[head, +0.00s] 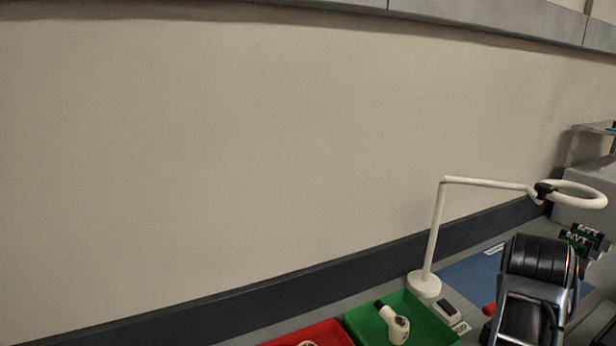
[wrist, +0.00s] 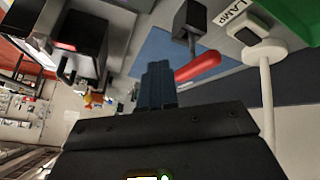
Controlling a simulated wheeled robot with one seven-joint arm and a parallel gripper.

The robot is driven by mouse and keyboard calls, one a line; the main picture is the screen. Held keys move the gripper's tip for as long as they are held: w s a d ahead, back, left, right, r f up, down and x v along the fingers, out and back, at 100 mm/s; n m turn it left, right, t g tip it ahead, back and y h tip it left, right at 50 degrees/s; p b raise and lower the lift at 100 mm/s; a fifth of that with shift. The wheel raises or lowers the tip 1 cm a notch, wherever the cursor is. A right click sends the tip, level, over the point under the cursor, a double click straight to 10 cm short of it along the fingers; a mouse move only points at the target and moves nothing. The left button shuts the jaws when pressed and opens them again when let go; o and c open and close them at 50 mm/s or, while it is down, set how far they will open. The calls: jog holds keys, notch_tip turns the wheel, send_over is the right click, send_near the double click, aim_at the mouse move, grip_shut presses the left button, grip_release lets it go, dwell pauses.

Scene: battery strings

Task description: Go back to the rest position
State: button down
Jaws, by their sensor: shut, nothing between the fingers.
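My gripper (wrist: 158,85) shows in the wrist view as two dark blue-grey fingers pressed together, shut and empty. They stick out past the dark wrist housing over the bench. A red handle (wrist: 198,66) lies just right of the fingertips in that view, and the blue mat (wrist: 155,48) is beyond them. I cannot tell how far the fingers are above these. The fingers cannot be made out in the head view.
A white lamp (head: 433,235) with a ring head stands on the bench by the wall. A green tray (head: 428,311) holds a white-and-black tool (head: 397,326); a red tray (head: 330,332) is beside it. Green-and-black parts (head: 582,238) are at right. A dark box (wrist: 85,42) stands left in the wrist view.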

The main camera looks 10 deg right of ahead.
jog(key=s+d+r+n+t+h, duration=0.2)
jog(key=d+r+n+t+h, duration=0.1)
jog(key=d+n+t+h, duration=0.15)
jog(key=s+a+f+n+t+y, duration=0.2)
jog(key=s+a, duration=0.2)
jog(key=a, duration=0.1)
jog(key=s+a+f+n+t+y, duration=0.2)
jog(key=s+a+f+n+y, duration=0.1)
jog(key=s+a, duration=0.2)
jog(key=s+a+f+n+t+y, duration=0.2)
jog(key=s+a, duration=0.2)
jog(key=a, duration=0.2)
jog(key=shift+s+f+n+t, duration=0.3)
jog(key=shift+s+n+t, duration=0.05)
jog(key=shift+s, duration=0.05)
jog(key=s+a+y, duration=0.1)
jog(key=s+a, duration=0.2)
jog(key=s, duration=0.1)
jog(key=s+a+y, duration=0.2)
jog(key=s+a, duration=0.2)
jog(key=shift+a, duration=0.1)
jog(key=s+a+r+m+y+b, duration=0.1)
jog(key=s+a+r+m, duration=0.2)
jog(key=s+a, duration=0.4)
jog(key=shift+s+a+t, duration=0.3)
jog(key=shift+s+t, duration=0.1)
jog(key=shift+s, duration=0.55)
